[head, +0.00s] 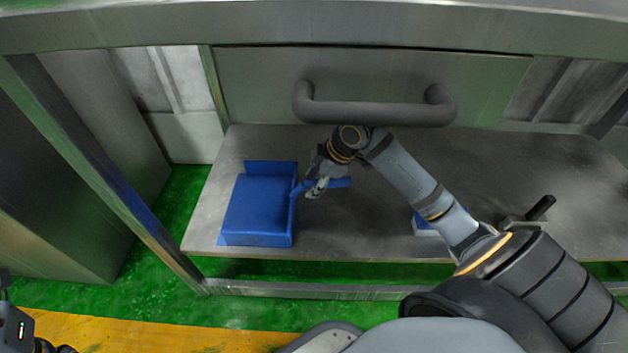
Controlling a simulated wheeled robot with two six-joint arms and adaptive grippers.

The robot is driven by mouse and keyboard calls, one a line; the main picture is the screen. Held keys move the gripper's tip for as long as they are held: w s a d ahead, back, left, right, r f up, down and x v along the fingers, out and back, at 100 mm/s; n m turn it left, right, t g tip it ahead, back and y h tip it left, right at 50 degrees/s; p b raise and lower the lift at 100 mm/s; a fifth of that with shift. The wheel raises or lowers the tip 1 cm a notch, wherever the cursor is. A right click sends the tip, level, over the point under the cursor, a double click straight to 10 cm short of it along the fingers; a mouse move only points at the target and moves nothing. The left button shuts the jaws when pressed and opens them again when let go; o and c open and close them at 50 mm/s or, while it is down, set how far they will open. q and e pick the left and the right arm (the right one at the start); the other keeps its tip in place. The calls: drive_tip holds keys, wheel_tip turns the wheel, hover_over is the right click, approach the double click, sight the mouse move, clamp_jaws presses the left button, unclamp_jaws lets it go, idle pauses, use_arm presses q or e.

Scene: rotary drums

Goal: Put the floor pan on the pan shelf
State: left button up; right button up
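A blue pan (258,207) with raised edges lies on the grey lower shelf (390,200), towards its left end. A narrow blue strip (338,183), which looks like its handle, sticks out to the right of the pan. My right gripper (316,188) is at this strip, just right of the pan, with its fingers over or around the blue. Whether the fingers are closed on it cannot be told. Part of my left arm's end (20,328) shows at the bottom left corner, apart from the pan; its fingers are not clearly seen.
A drawer-like panel with a thick dark bar handle (375,113) hangs above the shelf. A blue and white object (425,225) is partly hidden behind my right arm. A black-handled item (540,208) lies at right. A metal post (110,180) stands at left, over green floor.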

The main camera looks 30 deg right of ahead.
drive_tip(key=p+v, duration=0.5)
drive_tip(key=v, duration=0.2)
drive_tip(key=shift+r+p, duration=0.25)
drive_tip(key=shift+p, duration=0.15)
